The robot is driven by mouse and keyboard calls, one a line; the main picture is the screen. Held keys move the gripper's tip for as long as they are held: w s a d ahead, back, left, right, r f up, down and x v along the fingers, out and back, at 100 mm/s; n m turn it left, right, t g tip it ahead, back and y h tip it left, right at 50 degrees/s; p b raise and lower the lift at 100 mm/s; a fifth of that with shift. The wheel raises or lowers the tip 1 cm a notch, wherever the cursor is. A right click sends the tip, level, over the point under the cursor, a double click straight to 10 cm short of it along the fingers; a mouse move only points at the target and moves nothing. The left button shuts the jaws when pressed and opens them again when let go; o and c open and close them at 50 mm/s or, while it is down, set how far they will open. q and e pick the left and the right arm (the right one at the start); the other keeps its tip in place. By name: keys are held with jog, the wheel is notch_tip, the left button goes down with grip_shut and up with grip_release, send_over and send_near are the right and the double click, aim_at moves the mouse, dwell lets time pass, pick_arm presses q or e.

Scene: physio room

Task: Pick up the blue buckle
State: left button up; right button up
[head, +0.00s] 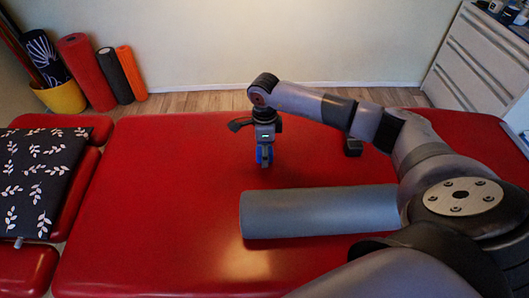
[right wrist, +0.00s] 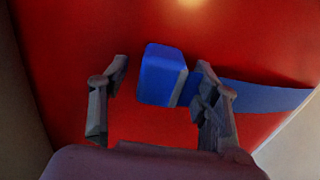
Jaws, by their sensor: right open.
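The blue buckle (right wrist: 162,75) is a blocky blue piece lying on the red padded table in the right wrist view. A flat blue band (right wrist: 265,97) runs to the right beside it, partly hidden behind a finger. My right gripper (right wrist: 163,78) is open, with one finger on each side of the buckle; I cannot tell whether they touch it. In the head view my right gripper (head: 265,162) points down over the table, with a little of the blue buckle (head: 259,156) showing and the rest hidden behind it. My left gripper is not in view.
A blue-grey roll (head: 318,212) lies on the red table (head: 160,200) just in front of my right gripper. A small dark object (head: 353,147) stands to the right. A leaf-patterned black cloth (head: 45,180) lies at the left. The table's left middle is clear.

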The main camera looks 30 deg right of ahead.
jog(key=shift+f, duration=0.3)
jog(key=shift+c, duration=0.4)
jog(key=c, duration=1.2)
